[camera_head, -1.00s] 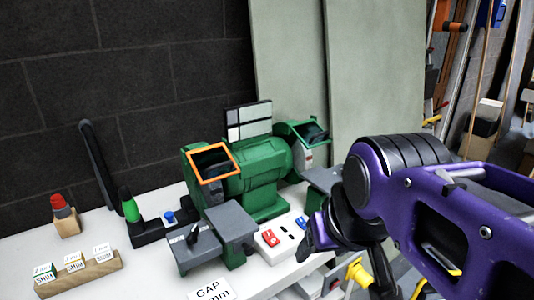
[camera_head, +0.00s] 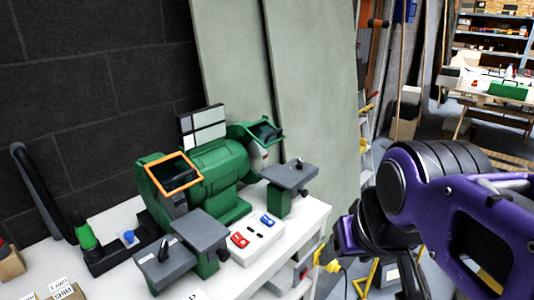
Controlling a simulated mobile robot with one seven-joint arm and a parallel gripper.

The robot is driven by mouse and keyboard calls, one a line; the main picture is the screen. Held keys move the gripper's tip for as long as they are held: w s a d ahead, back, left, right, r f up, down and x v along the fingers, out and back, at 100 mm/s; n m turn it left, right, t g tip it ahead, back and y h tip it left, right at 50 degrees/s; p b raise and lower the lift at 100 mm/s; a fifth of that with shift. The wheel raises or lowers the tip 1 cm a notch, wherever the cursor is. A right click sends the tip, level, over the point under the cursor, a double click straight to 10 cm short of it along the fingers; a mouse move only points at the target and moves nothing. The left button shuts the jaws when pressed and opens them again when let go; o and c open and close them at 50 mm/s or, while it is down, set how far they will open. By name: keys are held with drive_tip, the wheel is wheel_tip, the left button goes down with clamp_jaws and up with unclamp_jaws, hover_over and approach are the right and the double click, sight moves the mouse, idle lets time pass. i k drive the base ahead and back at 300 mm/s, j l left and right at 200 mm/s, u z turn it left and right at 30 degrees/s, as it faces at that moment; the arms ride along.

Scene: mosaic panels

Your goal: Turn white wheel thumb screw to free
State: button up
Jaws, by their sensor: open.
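A green bench grinder (camera_head: 215,172) stands on the white bench. Its right wheel (camera_head: 258,158), pale and mostly covered by the green guard, has a grey tool rest (camera_head: 290,176) in front. A small dark thumb screw (camera_head: 298,164) stands on that rest.
A white switch box (camera_head: 256,240) with red and blue switches sits before the grinder. A black holder with a green-tipped tool (camera_head: 86,236) is at left. The bench (camera_head: 312,215) ends just right of the right rest. A yellow item (camera_head: 326,260) hangs near that edge.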

sight(299, 167)
drive_tip(key=i+l+u, duration=0.1)
drive_tip(key=l, duration=0.25)
drive_tip(key=i+l, duration=0.3)
drive_tip(key=i+l+u, duration=0.15)
drive_tip(key=l, duration=0.35)
